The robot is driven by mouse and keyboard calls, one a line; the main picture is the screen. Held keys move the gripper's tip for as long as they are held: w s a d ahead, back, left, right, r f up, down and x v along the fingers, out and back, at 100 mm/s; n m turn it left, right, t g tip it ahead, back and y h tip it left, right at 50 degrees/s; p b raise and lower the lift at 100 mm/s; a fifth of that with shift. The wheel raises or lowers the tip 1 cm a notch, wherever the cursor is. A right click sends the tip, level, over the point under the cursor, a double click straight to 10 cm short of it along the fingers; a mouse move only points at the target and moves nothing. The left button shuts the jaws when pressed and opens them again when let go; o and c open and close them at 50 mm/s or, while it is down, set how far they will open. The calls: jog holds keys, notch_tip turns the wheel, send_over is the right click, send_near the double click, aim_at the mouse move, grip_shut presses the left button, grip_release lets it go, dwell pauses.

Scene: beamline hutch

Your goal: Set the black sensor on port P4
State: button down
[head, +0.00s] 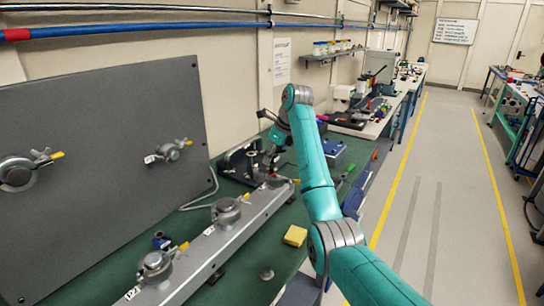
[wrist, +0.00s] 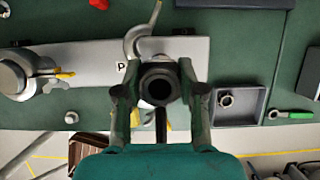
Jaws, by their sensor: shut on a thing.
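My gripper (wrist: 160,92) is shut on the black sensor (wrist: 158,71), a dark round body with a hollow end, seen end-on between the fingers in the wrist view. The sensor is over the grey manifold bar (wrist: 90,50), beside a label (wrist: 122,67) of which only a "P" shows. The port under it is hidden, so I cannot tell whether they touch. In the head view my gripper (head: 272,165) is at the bar's far end; the sensor is not clear there.
A neighbouring clamped port (wrist: 14,76) is left of the sensor. Nearer ports (head: 226,210) stand along the bar. A grey tray (wrist: 238,104) with a small ring sits to the right. A yellow block (head: 295,235) lies on the green bench. A grey panel (head: 90,190) stands left.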

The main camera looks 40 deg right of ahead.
jog(key=shift+f, duration=0.65)
dwell(1.5)
jog(key=c, duration=0.6)
grip_release()
jog(key=shift+r, duration=0.1)
